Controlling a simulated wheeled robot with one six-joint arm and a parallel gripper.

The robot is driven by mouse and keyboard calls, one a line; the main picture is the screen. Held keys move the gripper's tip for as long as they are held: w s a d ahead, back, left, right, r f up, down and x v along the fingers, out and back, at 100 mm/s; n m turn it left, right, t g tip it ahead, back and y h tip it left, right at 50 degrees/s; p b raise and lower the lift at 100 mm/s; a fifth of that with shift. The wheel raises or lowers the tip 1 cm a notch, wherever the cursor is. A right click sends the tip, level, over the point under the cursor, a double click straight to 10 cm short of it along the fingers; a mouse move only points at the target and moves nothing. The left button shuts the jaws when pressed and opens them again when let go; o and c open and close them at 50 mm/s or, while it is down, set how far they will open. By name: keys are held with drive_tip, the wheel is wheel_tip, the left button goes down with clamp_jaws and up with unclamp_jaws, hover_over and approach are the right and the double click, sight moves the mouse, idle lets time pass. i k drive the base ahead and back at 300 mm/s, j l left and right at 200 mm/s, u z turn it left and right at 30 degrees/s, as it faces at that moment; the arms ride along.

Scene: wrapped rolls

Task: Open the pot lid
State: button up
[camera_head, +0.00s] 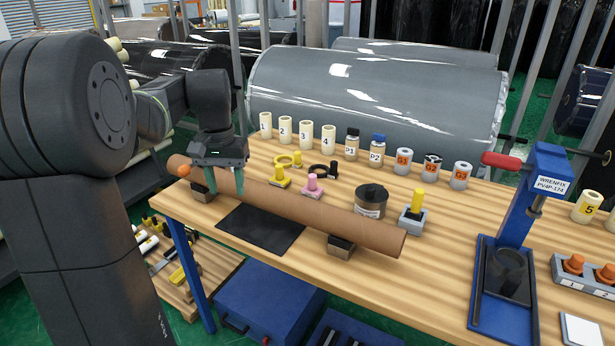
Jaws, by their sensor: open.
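The pot (370,208) is a short can with a pale label. It stands upright on the wooden bench behind a brown tube, which hides part of its base. Its black lid (371,191) sits on top. My gripper (225,190) is open and points down at the left end of the bench, well to the left of the pot. Its two teal fingers overlap the left part of the tube in the picture; I cannot tell whether they touch it. I see nothing held between them.
The brown tube (300,208) lies across the bench on two dark blocks. Yellow and pink knobbed pieces (313,186) stand left of the pot, and a grey block with a yellow peg (413,217) stands right of it. A blue press (520,240) stands at right. Numbered cylinders line the back.

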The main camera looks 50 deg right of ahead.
sight(367, 193)
drive_tip(key=u, duration=0.45)
drive_tip(key=l+u, duration=0.1)
drive_tip(key=u, duration=0.75)
drive_tip(key=l+u, duration=0.1)
drive_tip(key=u, duration=0.75)
drive_tip(key=l+u, duration=0.15)
drive_tip(key=u, duration=0.7)
drive_tip(key=k+l, duration=0.15)
drive_tip(key=z, duration=0.5)
drive_tip(key=k+l+z, duration=0.1)
drive_tip(key=z, duration=0.95)
drive_tip(key=l+z, duration=0.15)
drive_tip(key=z, duration=0.4)
drive_tip(key=l+z, duration=0.1)
drive_tip(key=z, duration=0.4)
drive_tip(key=l+z, duration=0.1)
drive_tip(key=z, duration=0.95)
drive_tip(key=l+z, duration=0.15)
drive_tip(key=z, duration=0.35)
drive_tip(key=i+j, duration=0.05)
